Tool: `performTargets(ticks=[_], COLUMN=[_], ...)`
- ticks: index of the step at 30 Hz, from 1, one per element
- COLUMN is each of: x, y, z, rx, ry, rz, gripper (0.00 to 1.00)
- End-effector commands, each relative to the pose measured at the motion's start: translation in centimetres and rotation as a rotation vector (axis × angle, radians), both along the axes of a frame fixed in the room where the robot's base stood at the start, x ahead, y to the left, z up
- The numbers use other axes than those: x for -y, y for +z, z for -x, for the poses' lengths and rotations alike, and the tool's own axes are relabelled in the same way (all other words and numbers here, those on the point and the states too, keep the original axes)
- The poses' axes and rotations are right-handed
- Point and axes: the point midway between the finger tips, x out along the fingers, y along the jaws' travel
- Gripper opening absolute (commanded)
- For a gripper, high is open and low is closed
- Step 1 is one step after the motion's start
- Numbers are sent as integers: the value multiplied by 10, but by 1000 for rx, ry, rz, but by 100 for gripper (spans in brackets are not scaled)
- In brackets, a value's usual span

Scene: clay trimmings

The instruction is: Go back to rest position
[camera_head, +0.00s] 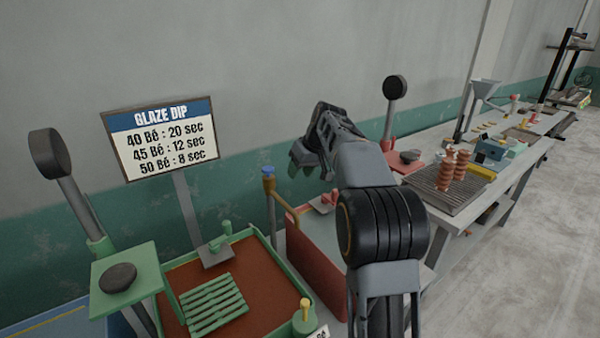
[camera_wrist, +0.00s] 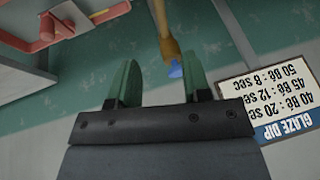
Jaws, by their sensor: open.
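My gripper (camera_head: 305,158) is raised in the middle of the head view, in front of the wall and above the red tank. In the wrist view my gripper (camera_wrist: 164,90) shows two green fingers, spread apart with nothing between them. A brown tap post with a blue top (camera_head: 268,172) stands to the left of the gripper in the head view. Its blue end (camera_wrist: 175,70) shows beyond the right finger in the wrist view, apart from it as far as I can tell.
A glaze dip sign (camera_head: 160,140) stands left, behind a green-rimmed tank (camera_head: 255,234) with a green rack (camera_head: 212,304). A red tank (camera_head: 318,262) stands beside it. A long workbench (camera_head: 530,160) with several items runs right. Open floor (camera_head: 540,260) lies at far right.

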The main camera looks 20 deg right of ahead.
Motion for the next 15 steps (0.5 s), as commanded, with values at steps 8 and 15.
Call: performTargets(ticks=[8, 15], x=[0, 8], y=[0, -40], z=[0, 8], rx=[-1, -78], ry=[-2, -167], rz=[-1, 0], gripper=[44, 44])
